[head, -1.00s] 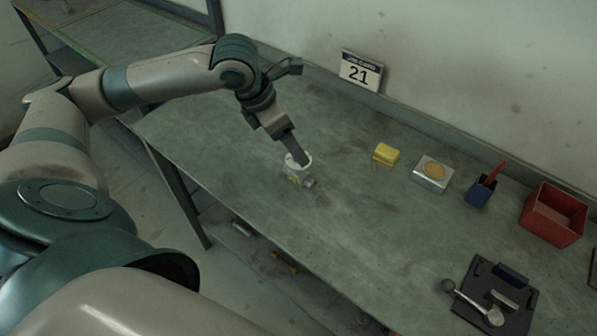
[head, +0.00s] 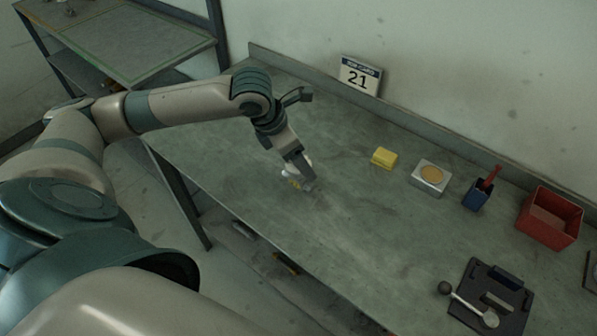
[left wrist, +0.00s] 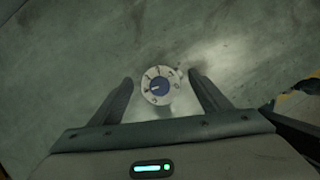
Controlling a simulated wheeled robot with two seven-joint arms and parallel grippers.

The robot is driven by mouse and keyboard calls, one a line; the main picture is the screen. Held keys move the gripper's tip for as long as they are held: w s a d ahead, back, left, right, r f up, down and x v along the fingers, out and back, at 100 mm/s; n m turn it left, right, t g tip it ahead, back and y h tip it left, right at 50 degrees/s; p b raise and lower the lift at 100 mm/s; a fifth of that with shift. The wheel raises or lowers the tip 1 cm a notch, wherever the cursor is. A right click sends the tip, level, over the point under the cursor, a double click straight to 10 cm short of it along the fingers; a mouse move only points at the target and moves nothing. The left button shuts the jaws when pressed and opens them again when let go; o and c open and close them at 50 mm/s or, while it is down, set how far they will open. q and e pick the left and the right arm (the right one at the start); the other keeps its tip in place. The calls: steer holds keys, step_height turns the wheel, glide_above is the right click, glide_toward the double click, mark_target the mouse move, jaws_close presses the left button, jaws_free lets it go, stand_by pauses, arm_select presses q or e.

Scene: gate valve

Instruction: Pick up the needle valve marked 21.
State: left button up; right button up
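The valve (head: 293,182) stands on the bench, mostly hidden by my left gripper (head: 306,178) in the head view; a pale part and some yellow show. In the left wrist view its round top (left wrist: 160,86) is a whitish ring with dark marks around a blue centre. My left gripper's fingers (left wrist: 162,80) are open on either side of it, with a small gap on each side. I cannot read a 21 on the valve. A card marked 21 (head: 358,76) stands at the bench's back edge. My right gripper is not in view.
On the bench (head: 350,230) are a yellow block (head: 384,157), a silver block with a tan disc (head: 430,176), a blue holder (head: 476,196), a red bin (head: 549,218) and a dark tray (head: 488,300). A shelf (head: 130,45) stands behind left. Bench around the valve is clear.

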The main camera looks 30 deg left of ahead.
arm_select(q)
jaws_close()
steer(key=shift+r, duration=0.15)
steer(key=shift+r+b, duration=0.35)
steer(key=shift+r, duration=0.45)
step_height(320, 180, up, 2)
steer(key=shift+w+r+b, duration=0.1)
steer(key=shift+r+b, duration=0.05)
steer(key=shift+b, duration=0.15)
steer(key=s+d+r+b, duration=0.1)
steer(key=s+d+r, duration=0.1)
steer(key=d, duration=0.3)
steer(key=s+d+r, duration=0.2)
steer(key=d+r, duration=0.3)
steer(key=shift+s+d+b, duration=0.35)
steer(key=shift+s, duration=0.05)
